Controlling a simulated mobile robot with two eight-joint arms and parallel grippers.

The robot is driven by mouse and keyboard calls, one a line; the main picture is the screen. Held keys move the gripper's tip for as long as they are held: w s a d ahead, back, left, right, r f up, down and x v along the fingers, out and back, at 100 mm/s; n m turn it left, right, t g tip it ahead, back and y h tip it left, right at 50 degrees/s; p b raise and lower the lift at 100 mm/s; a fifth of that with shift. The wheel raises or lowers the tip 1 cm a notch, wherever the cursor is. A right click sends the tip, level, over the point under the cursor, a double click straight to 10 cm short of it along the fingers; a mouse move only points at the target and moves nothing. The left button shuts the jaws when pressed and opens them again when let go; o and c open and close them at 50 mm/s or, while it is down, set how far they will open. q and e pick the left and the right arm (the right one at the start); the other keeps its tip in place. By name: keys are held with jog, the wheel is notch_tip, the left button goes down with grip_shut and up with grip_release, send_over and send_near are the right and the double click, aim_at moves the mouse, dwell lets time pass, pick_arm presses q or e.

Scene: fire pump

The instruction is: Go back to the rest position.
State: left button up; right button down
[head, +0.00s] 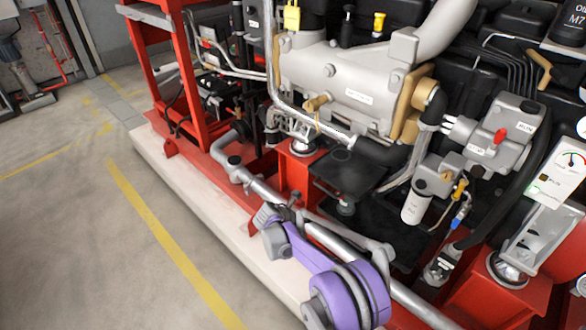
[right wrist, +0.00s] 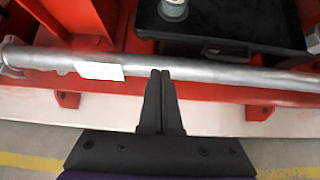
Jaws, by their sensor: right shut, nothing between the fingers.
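My right gripper (head: 296,198) is at the grey pipe along the front of the red pump frame. Its dark fingers (right wrist: 160,74) are together and empty in the right wrist view. The tips overlap the lower edge of the grey pipe (right wrist: 215,72) in that view; I cannot tell whether they touch it. My purple right arm reaches up from the bottom of the head view. My left gripper is not in view.
The fire pump engine (head: 350,80) fills the back, with a black tray (head: 345,178) just behind the pipe. A white filter (head: 416,202) and a gauge panel (head: 562,175) stand to the right. Open concrete floor (head: 80,240) lies left, beyond the pale base edge.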

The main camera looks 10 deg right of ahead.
jog(key=s+d+r+m+g+y, duration=0.1)
jog(key=s+d+r+m+y, duration=0.15)
jog(key=s+r+m, duration=0.55)
jog(key=s+d+r+m+y, duration=0.1)
jog(key=s+d+r+m, duration=0.3)
jog(key=s, duration=0.6)
jog(key=s+a+m+y, duration=0.1)
jog(key=s+m+y, duration=0.1)
jog(key=s+m, duration=0.75)
jog(key=s+a+m+y, duration=0.2)
jog(key=s+m, duration=0.2)
jog(key=s, duration=1.1)
pick_arm(q)
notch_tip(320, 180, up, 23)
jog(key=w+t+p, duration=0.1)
jog(key=p, duration=1.9)
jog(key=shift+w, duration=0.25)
pick_arm(e)
notch_tip(320, 180, up, 23)
jog(key=w, duration=0.1)
jog(key=shift+w+t, duration=0.2)
jog(key=shift+t, duration=0.2)
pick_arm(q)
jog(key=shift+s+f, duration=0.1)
pick_arm(e)
jog(key=shift+s+d+h, duration=0.1)
jog(key=shift+h, duration=0.15)
jog(key=c, duration=1.5)
grip_release()
jog(key=shift+c, duration=0.2)
